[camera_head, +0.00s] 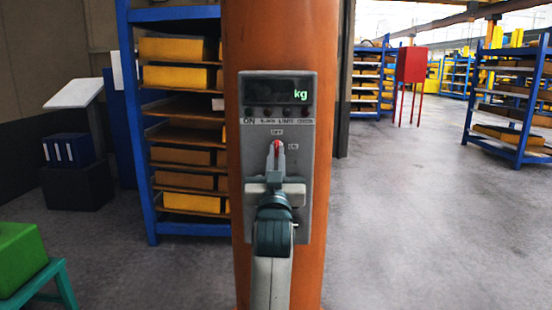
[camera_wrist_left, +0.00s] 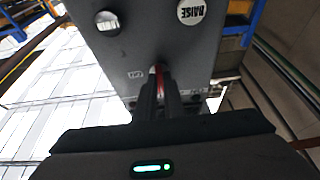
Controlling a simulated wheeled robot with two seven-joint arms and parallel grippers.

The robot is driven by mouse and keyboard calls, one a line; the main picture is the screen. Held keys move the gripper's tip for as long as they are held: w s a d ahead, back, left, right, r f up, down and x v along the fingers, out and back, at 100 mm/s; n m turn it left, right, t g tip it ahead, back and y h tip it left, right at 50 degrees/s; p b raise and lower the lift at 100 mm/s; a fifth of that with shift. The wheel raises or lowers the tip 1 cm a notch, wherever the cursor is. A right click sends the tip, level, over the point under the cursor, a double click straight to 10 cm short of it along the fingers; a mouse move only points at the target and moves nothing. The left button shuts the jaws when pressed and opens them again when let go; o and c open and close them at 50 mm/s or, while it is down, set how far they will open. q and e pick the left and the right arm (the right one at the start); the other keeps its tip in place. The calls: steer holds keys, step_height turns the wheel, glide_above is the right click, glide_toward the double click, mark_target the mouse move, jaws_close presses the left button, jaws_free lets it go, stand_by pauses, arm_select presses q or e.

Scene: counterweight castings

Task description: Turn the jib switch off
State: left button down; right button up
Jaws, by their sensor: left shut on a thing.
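The grey jib control box (camera_head: 306,190) is fixed to an orange column (camera_head: 238,40). Its switch has a red lever (camera_head: 277,147), with OFF marked above it and ON to its right. The lever's visible tip stands near upright below the OFF mark; its lower part is hidden. My left gripper (camera_head: 274,158) is in front of the box, shut on the lever. In the left wrist view the red lever (camera_wrist_left: 158,70) shows between the fingers (camera_wrist_left: 158,92). My right gripper is not in view.
The box's display (camera_head: 278,93) shows "kg" in green. In the left wrist view a RAISE button (camera_wrist_left: 191,11) is on the box. A blue shelf rack (camera_head: 150,215) stands behind at left, and a red cabinet (camera_head: 411,65) behind at right.

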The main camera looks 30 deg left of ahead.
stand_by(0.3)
arm_select(q)
steer(key=c, duration=1.9)
jaws_free()
steer(key=shift+o, duration=0.2)
